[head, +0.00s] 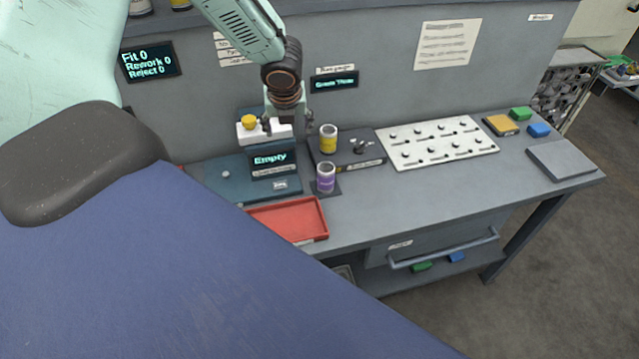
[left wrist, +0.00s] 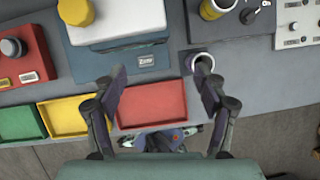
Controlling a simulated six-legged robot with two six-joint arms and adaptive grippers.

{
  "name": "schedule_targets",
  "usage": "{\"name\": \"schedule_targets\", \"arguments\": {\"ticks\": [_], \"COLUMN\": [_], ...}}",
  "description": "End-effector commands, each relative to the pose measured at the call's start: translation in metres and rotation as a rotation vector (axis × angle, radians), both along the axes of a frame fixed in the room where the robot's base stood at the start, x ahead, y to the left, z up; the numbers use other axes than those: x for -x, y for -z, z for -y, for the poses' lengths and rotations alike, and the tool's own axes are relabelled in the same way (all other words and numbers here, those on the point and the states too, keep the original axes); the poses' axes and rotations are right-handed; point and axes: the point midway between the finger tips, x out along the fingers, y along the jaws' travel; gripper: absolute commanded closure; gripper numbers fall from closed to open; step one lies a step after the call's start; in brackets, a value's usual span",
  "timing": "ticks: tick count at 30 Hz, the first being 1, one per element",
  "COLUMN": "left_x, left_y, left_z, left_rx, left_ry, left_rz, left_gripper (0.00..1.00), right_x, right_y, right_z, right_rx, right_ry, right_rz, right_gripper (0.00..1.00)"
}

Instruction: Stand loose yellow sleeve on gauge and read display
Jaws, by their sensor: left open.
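A yellow-banded sleeve (head: 328,138) stands upright on a dark block (head: 374,162), beside a small metal fixture, in the head view. The sleeve is partly visible at the top of the left wrist view (left wrist: 214,9). A small display (head: 334,82) on the wall behind has text too small to read surely. A purple-banded sleeve (head: 325,178) stands on a dark pad in front; it also shows in the left wrist view (left wrist: 201,62). My left gripper (head: 289,118) is open and empty above the bench, left of the yellow sleeve; its fingers (left wrist: 160,78) spread in the wrist view.
A machine with a yellow knob (head: 249,121) and a display reading "Empty" (head: 270,159) stands at left. A red tray (head: 322,222) is in front. A white pegged board (head: 440,142) and coloured blocks lie right. A wall screen (head: 149,62) reads Fit 0, Rework 0, Reject 0.

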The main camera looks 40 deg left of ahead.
Motion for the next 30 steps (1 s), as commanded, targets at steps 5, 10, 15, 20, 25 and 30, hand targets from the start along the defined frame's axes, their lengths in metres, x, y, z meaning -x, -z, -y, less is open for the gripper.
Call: {"name": "schedule_targets", "arguments": {"ticks": [5, 10, 15, 20, 25, 30], "left_x": [0.01, 0.022, 0.033, 0.043, 0.053, 0.061], "left_y": [0.003, 0.006, 0.01, 0.014, 0.021, 0.028], "left_z": [0.001, 0.005, 0.013, 0.023, 0.035, 0.051], "left_rx": [-0.001, 0.0, 0.0, 0.002, 0.003, 0.005], "left_ry": [-0.172, -0.378, -0.608, -0.81, -1.012, -1.214], "left_rz": [-0.001, 0.001, 0.002, 0.005, 0.006, 0.009], "left_gripper": [0.28, 0.28, 0.28, 0.28, 0.28, 0.28], "right_x": [0.0, 0.0, 0.0, 0.0, 0.0, 0.0], "right_y": [0.0, 0.0, 0.004, 0.01, 0.018, 0.029], "right_z": [0.0, 0.0, 0.0, 0.0, 0.0, 0.0], "right_rx": [0.0, 0.0, 0.0, 0.0, 0.0, 0.0], "right_ry": [0.0, 0.0, 0.0, 0.0, 0.0, 0.0], "right_rz": [0.0, 0.0, 0.0, 0.0, 0.0, 0.0], "right_gripper": [0.6, 0.6, 0.6, 0.6, 0.6, 0.6]}}
